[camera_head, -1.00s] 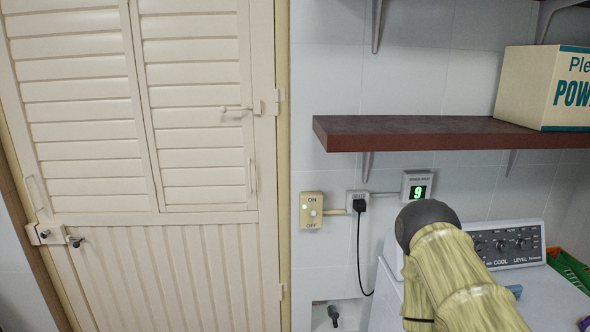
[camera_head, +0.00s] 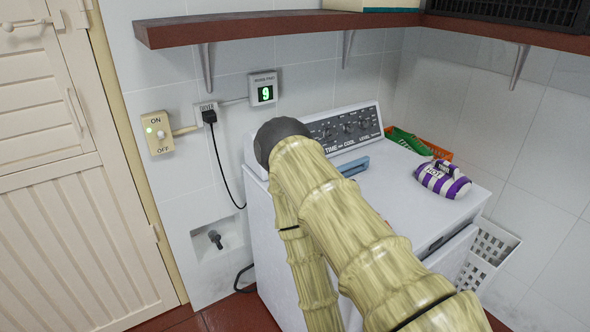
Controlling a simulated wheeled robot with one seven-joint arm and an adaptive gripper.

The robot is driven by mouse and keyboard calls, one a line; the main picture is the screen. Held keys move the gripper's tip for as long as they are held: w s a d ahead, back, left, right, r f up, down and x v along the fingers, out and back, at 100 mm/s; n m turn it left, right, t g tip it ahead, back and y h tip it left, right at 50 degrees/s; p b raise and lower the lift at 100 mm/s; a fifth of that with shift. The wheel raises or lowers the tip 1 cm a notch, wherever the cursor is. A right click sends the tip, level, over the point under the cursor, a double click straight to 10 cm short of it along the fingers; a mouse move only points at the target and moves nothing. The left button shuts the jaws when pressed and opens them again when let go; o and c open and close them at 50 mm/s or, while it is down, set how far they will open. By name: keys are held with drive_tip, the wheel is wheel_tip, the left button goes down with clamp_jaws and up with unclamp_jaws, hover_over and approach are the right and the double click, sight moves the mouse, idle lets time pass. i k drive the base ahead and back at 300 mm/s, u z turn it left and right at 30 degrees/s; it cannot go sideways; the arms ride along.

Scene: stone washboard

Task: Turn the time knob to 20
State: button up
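The white dryer (camera_head: 385,180) stands against the wall, with a dark control panel along its back edge. The panel carries several round knobs and the words TIME, COOL and LEVEL. The time knob (camera_head: 326,132) is near the panel's left end, just above the word TIME; its pointer setting is too small to read. My bamboo-patterned arm, with a dark rounded joint, crosses in front of the dryer's left part. My gripper is not in view.
A wall display (camera_head: 263,91) shows a green 9.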

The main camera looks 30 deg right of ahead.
sight(329, 134)
drive_tip(key=z, duration=1.3)
